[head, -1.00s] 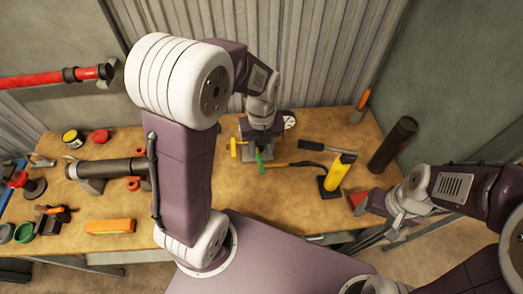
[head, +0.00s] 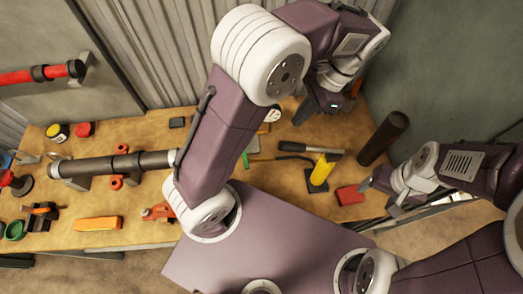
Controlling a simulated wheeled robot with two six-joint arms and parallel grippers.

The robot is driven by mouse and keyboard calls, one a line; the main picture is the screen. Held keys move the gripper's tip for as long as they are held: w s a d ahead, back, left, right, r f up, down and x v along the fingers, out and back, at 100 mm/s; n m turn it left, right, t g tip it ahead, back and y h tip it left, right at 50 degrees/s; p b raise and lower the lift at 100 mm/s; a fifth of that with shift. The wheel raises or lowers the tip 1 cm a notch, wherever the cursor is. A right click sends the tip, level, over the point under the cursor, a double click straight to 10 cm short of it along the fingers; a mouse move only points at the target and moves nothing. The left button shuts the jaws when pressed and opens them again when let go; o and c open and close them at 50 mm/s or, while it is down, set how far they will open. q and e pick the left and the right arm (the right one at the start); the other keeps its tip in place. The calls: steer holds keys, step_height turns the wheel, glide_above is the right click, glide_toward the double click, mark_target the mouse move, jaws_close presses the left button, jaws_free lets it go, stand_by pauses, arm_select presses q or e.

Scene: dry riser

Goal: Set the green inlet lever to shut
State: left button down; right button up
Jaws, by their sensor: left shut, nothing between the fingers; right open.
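The green inlet lever (head: 245,160) shows as a short green strip just right of my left arm's purple link. It points roughly toward the table's front edge. The fitting it belongs to is mostly hidden behind that link, so I cannot tell the lever's exact setting. My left gripper (head: 300,117) is shut and empty, above the back of the table, up and right of the lever and apart from it. My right gripper (head: 368,186) is open and empty near the table's front right corner, well away from the lever.
A yellow-and-black tool (head: 323,170), a hammer (head: 297,147), a red block (head: 349,194) and a dark upright cylinder (head: 383,138) stand or lie right of the lever. A dark pipe (head: 115,165) lies at left. An orange-yellow box (head: 97,223) lies in front.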

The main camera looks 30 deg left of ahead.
arm_select(q)
steer(key=s+a+f, duration=0.1)
steer(key=s, duration=0.1)
glide_toward(245, 159)
steer(key=w+d+f, duration=0.2)
steer(key=d, duration=0.3)
steer(key=x, duration=0.5)
steer(key=shift+d+f, duration=0.15)
steer(key=shift+f, duration=0.1)
steer(key=s+a, duration=0.2)
steer(key=shift+a+p, duration=0.3)
steer(key=shift+p, duration=0.05)
steer(key=shift+s+a, duration=0.3)
arm_select(e)
steer(key=shift+s+a+r, duration=0.25)
steer(key=shift+s+r, duration=0.15)
steer(key=shift+r, duration=0.1)
arm_select(q)
steer(key=shift+w, duration=0.15)
arm_select(e)
steer(key=shift+w+d, duration=0.1)
